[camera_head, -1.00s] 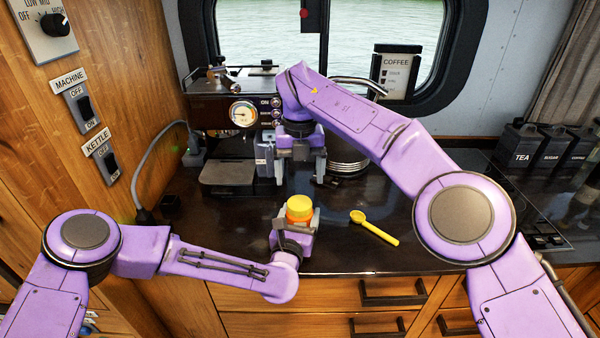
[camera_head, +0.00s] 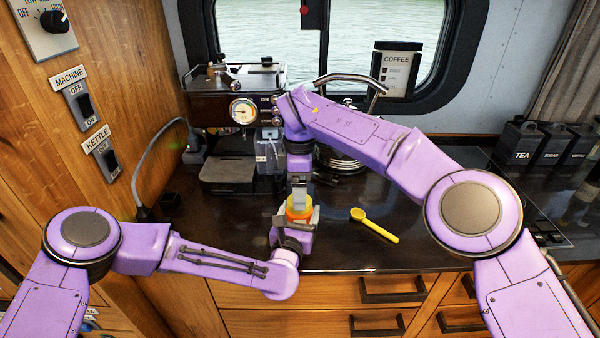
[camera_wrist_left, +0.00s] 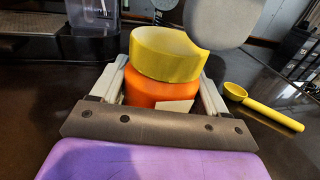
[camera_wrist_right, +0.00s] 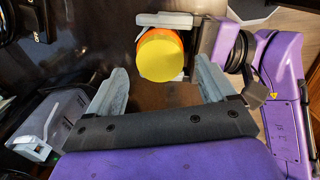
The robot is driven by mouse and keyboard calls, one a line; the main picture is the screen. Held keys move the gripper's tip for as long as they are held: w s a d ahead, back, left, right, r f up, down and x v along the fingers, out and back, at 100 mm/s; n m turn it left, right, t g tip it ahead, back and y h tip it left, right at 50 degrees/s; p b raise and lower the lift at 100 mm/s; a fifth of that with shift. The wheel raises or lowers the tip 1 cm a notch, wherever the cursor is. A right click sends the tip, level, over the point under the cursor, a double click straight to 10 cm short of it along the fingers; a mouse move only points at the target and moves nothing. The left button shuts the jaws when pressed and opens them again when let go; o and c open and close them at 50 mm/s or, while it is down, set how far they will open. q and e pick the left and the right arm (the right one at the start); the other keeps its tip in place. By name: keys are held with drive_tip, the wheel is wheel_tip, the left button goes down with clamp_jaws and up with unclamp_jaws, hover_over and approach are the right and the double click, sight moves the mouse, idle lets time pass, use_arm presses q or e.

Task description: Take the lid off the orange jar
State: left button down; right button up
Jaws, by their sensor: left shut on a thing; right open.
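The orange jar (camera_wrist_left: 160,90) with its yellow lid (camera_wrist_left: 165,55) on top stands upright between the fingers of my left gripper (camera_wrist_left: 160,100), which is shut on the jar's body. In the head view the jar (camera_head: 290,214) is at the front middle of the counter, partly hidden by my right gripper (camera_head: 300,195). In the right wrist view the yellow lid (camera_wrist_right: 160,57) lies beyond the fingertips of my right gripper (camera_wrist_right: 163,85). That gripper is open and empty, with its fingers spread wider than the lid.
A yellow scoop (camera_head: 374,225) lies on the dark counter (camera_head: 400,250) to the right of the jar. The coffee machine (camera_head: 235,112) stands behind left, with a clear container (camera_head: 268,158) beside it.

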drive_tip(key=shift+f, duration=1.6)
drive_tip(key=shift+c, duration=0.3)
